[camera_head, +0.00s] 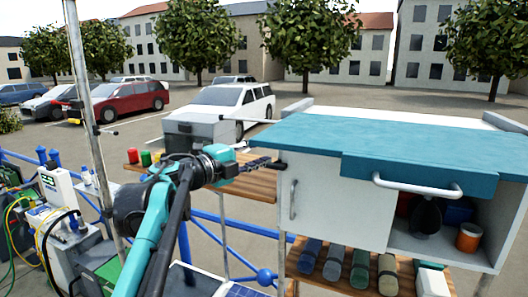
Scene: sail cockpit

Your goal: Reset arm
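My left arm reaches up from the bottom middle, and its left gripper (266,164) points right, near the upper left corner of a white cabinet (335,200). The gripper is seen from the side and its fingers are small and dark, so I cannot tell whether they are open or shut. No held object shows at its tips. I cannot tell whether the tips touch the cabinet. My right gripper is not in view.
The cabinet has a teal top (400,140), a bar handle (417,186) and an open compartment with an orange cup (469,237). Rolled items (334,263) lie below. A wooden shelf (250,184), a metal pole (90,120) and blue railing (245,228) stand near the arm.

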